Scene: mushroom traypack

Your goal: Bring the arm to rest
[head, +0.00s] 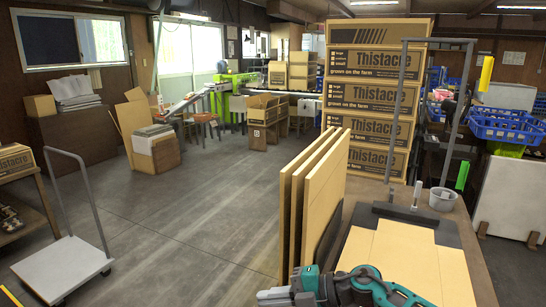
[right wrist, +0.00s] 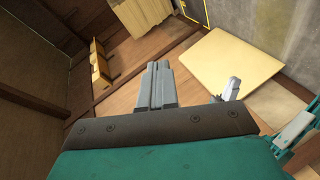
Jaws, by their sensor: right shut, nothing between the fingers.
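My right gripper (head: 262,296) is at the bottom of the head view, in front of the upright cardboard sheets. Its teal and grey arm comes in from the lower right. In the right wrist view its two grey fingers (right wrist: 156,72) lie together with nothing between them. My left gripper cannot be made out in the head view. A small grey part and a teal part show at the right of the wrist view; I cannot tell what they belong to.
Flat cardboard sheets (head: 312,195) stand upright left of the work table (head: 462,212). A stack of Thistacre boxes (head: 372,95) rises behind. A white trolley (head: 62,268) is at left; open floor (head: 205,210) lies between.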

